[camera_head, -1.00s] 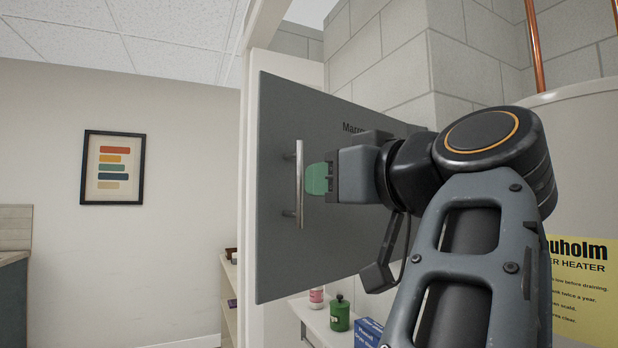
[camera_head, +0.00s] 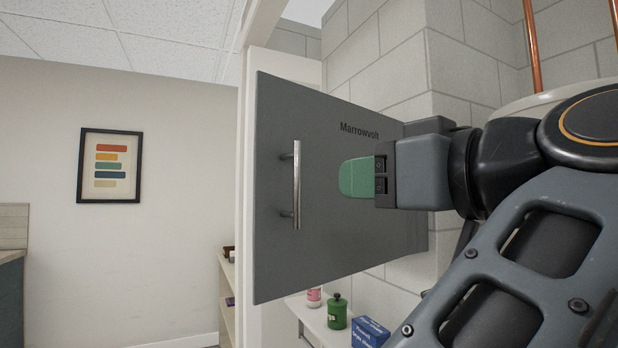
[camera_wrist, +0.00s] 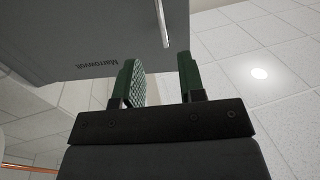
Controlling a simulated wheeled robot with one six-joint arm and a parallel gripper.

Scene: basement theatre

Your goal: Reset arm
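My gripper (camera_head: 357,178) is in front of the grey cabinet door in the head view, to the right of the door's handle and apart from it. In the wrist view my gripper (camera_wrist: 162,82) shows its two green fingers spread, with nothing between them. The grey door (camera_head: 330,245) is labelled "Marrowvolt" and has a vertical metal handle (camera_head: 296,185). The door and the end of its handle (camera_wrist: 162,22) also show in the wrist view, beyond the fingers.
Below the door, a shelf (camera_head: 318,324) carries a green canister (camera_head: 337,312), a pink-and-white bottle (camera_head: 314,297) and a blue box (camera_head: 370,332). A block wall (camera_head: 390,60) and copper pipes (camera_head: 532,45) are at the right. A framed picture (camera_head: 110,166) hangs left, with open space before it.

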